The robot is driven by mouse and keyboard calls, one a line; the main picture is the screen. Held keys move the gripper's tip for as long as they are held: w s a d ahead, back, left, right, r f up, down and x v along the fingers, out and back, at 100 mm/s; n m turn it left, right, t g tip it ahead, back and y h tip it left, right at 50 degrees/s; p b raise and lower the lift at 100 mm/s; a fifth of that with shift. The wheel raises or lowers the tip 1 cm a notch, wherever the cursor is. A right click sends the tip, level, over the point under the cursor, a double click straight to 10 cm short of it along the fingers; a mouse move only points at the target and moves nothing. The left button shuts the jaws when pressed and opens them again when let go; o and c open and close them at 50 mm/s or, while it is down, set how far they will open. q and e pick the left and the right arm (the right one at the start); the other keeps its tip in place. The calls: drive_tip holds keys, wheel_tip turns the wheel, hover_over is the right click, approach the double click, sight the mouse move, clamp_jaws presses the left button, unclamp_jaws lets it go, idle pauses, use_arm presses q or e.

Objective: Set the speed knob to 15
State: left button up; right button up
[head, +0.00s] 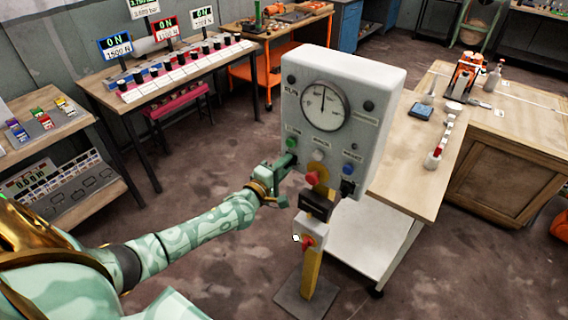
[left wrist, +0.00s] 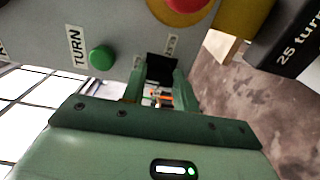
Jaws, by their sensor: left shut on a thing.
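The grey control box (head: 345,80) stands upright in the middle of the head view. A round white dial (head: 323,104) sits on its face, its needle pointing about straight up; I cannot read the scale numbers. My left gripper (head: 287,163) is at the lower left of this face. In the left wrist view the gripper (left wrist: 160,85) is shut on a black knob (left wrist: 162,67), below and right of the green button (left wrist: 102,58) marked TURN. The fingers hide the knob in the head view, and its setting is not readable. My right gripper is not in view.
A red and yellow stop button (head: 316,174) and a blue button (head: 349,169) are close by on the box. A yellow post (head: 312,270) with a black block (head: 316,206) stands just in front. A wooden bench (head: 410,180) is to the right.

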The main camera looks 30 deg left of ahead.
use_arm(q)
drive_tip(key=m+p, duration=0.2)
drive_tip(key=m, duration=0.8)
drive_tip(key=shift+f+p, duration=0.15)
drive_tip(key=shift+p, duration=0.25)
drive_tip(key=m, duration=0.5)
drive_tip(key=m+p, duration=0.1)
drive_tip(key=m, duration=0.4)
drive_tip(key=shift+a+f, duration=0.15)
drive_tip(key=shift+f, duration=0.05)
drive_tip(key=o, duration=1)
drive_tip(key=shift+r, duration=0.1)
drive_tip(key=s, duration=0.5)
drive_tip(key=s+a, duration=0.1)
drive_tip(key=s, duration=0.5)
drive_tip(key=s+p, duration=0.1)
drive_tip(key=s, duration=0.4)
drive_tip(key=shift+s+a, duration=0.15)
